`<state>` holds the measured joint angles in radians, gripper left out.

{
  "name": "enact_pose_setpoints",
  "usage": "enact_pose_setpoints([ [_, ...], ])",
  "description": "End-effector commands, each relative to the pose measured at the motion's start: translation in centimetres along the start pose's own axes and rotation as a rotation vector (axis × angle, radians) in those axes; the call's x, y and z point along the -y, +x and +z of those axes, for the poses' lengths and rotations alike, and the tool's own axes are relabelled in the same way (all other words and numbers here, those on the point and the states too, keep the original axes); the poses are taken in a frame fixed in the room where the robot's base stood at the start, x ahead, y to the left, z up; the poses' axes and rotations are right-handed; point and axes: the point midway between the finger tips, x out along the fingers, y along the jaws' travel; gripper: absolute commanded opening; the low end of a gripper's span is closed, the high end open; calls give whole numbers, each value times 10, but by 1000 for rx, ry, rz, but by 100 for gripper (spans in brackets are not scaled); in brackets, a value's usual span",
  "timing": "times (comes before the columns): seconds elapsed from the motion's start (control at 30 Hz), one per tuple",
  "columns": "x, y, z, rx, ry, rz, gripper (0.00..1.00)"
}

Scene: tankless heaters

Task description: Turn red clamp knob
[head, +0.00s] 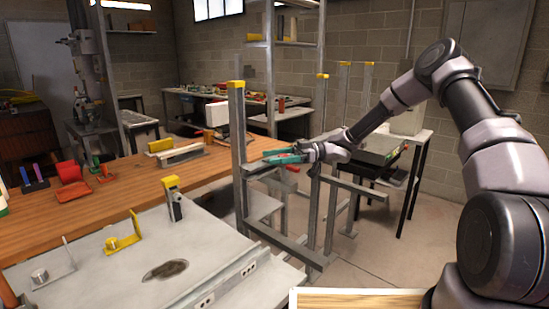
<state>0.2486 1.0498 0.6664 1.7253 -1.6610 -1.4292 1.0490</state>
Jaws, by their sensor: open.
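My gripper (272,157), with teal fingers, reaches in from the right and points left beside the upright of a grey metal rack (239,130) with yellow end caps. Its jaws are open. A small red piece (293,168) shows just below and behind the fingers, and it may be the clamp knob. It is mostly hidden by the gripper and too small to make out its shape. I cannot tell whether the fingers touch it or the rack. No object is visible between the fingers.
A wooden workbench (120,195) with red and yellow tools stands at left. A grey machine table (150,255) with yellow fittings is in front. More rack uprights stand close around my gripper. A small table (365,148) is behind my arm. Floor is free at right.

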Motion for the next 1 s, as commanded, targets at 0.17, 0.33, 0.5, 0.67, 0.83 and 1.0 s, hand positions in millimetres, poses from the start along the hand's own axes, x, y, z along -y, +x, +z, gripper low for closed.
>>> enact_pose_setpoints([
  [0.17,0,-9,0,0,-1,2,74],
  [0.33,-1,-39,0,1,-2,5,74],
  [0.5,-1,-73,0,0,-1,4,74],
  [0.67,0,-97,0,0,-1,3,74],
  [0.83,0,-108,0,0,0,0,74],
  [1.0,0,-108,0,0,0,0,74],
])
